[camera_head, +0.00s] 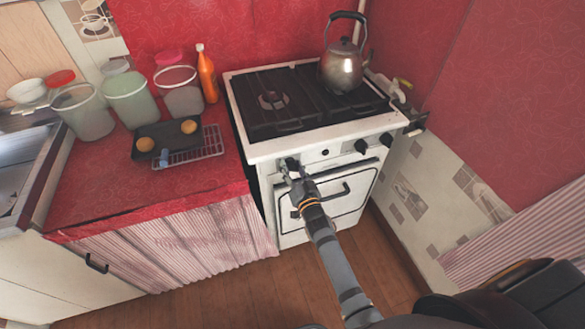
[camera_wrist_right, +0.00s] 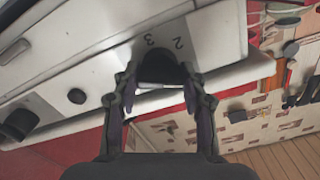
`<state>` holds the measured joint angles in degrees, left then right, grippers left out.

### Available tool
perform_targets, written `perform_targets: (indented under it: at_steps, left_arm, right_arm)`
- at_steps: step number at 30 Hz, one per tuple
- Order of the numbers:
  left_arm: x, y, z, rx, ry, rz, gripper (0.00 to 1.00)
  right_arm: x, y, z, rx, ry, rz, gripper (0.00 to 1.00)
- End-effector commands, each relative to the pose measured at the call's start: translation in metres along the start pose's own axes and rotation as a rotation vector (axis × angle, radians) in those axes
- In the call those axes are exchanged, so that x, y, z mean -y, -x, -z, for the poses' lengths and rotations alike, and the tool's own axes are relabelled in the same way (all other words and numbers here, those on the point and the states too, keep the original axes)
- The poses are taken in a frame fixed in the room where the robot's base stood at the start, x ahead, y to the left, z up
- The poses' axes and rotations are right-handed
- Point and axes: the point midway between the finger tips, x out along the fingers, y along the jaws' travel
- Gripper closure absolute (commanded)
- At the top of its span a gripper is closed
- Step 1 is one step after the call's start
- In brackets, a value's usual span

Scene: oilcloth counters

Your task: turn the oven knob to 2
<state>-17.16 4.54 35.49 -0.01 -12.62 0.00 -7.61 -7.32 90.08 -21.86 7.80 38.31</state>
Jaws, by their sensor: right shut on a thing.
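The white oven (camera_head: 262,152) stands at the back centre with its knobs along the front panel. My right gripper (camera_head: 290,168) reaches up to the leftmost knob. In the right wrist view the dark oven knob (camera_wrist_right: 157,66) sits between the fingers of the right gripper (camera_wrist_right: 158,92), which is shut on it. The numerals 3 (camera_wrist_right: 149,40) and 2 (camera_wrist_right: 178,43) show on the white panel beside the knob. The knob's pointer is not visible, so its setting cannot be told. My left gripper is not in view.
A metal kettle (camera_head: 342,68) stands on the hob's back right. Left, the red counter (camera_head: 95,200) holds jars, an orange bottle (camera_head: 207,75) and a dark tray (camera_head: 168,128). The wooden floor in front is clear.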

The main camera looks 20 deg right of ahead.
Motion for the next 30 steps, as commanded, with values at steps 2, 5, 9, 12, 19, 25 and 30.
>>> perform_targets:
  at_steps: [2, 5, 9, 12, 19, 25, 30]
  left_arm:
    - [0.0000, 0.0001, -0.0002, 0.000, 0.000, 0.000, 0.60]
    - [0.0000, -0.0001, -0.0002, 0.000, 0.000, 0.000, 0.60]
    - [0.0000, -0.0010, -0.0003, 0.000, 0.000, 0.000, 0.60]
    - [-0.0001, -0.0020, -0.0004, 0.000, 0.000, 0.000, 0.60]
    - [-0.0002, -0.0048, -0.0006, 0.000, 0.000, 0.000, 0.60]
    - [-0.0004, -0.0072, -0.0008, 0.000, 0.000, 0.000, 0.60]
    - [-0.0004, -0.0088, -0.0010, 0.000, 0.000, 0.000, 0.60]
  right_arm:
    - [0.0001, 0.0002, -0.0004, 0.001, 0.051, 0.000, 0.89]
    - [0.0004, 0.0002, -0.0006, 0.001, 0.135, 0.000, 0.89]
    - [0.0009, 0.0002, -0.0010, 0.001, 0.267, 0.000, 0.89]
    - [0.0012, 0.0002, -0.0014, 0.001, 0.363, 0.000, 0.89]
    - [0.0019, 0.0002, -0.0019, 0.002, 0.575, 0.000, 0.89]
    - [0.0023, 0.0002, -0.0024, 0.002, 0.731, 0.000, 0.89]
    - [0.0026, 0.0003, -0.0027, 0.002, 0.830, 0.000, 0.89]
